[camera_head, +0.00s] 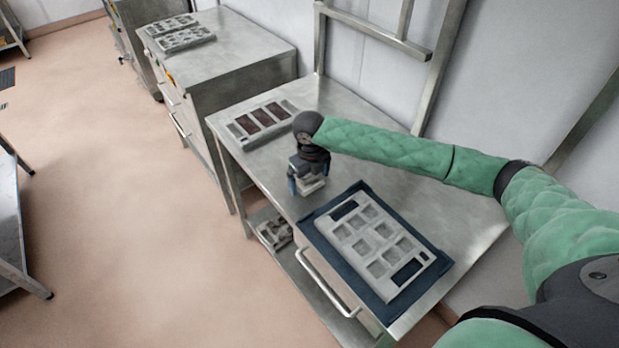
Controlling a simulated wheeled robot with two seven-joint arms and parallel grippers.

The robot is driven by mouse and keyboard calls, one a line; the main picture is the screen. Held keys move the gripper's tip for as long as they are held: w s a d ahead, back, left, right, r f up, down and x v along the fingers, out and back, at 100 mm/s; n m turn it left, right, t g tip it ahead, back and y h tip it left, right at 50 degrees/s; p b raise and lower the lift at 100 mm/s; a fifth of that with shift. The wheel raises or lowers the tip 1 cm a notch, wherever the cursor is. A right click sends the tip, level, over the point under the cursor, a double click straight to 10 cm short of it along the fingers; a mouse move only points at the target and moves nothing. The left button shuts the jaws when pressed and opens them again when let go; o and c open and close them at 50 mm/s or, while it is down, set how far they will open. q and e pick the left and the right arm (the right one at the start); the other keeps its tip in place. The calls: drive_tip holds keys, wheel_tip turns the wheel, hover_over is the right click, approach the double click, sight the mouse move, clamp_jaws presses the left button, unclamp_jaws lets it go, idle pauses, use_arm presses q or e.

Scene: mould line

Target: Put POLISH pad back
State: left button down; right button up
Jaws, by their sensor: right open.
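A small pale grey block (313,187), which may be the POLISH pad, is on the steel table (470,228) near its front edge. I cannot read any label on it. My right gripper (308,179) points down over the block with blue-tipped fingers apart, one on either side. The gripper hides most of the block, and I cannot tell whether the fingers touch it. A pale grey holder (243,142) with dark brown fillings in its slots lies behind and left of the gripper. My left gripper is out of view.
A pale mould plate (361,247) with several square cavities lies on a dark blue mat (322,228) at the table's near end. A steel cabinet (240,70) with more moulds (185,40) stands beyond the table. A metal post and bar rise behind it.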

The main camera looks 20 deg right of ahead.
drive_tip(key=shift+r+b, duration=0.4)
drive_tip(key=shift+r, duration=0.2)
wheel_tip(320, 180, up, 2)
drive_tip(key=shift+r+b, duration=0.25)
drive_tip(key=shift+b, duration=0.45)
wheel_tip(320, 180, up, 7)
drive_tip(key=b, duration=0.2)
drive_tip(key=shift+r+b, duration=0.2)
drive_tip(key=shift+b, duration=0.15)
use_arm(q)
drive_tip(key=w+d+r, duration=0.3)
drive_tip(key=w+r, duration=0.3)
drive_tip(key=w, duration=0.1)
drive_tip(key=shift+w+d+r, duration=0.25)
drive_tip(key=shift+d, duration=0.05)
use_arm(e)
drive_tip(key=shift+r, duration=0.6)
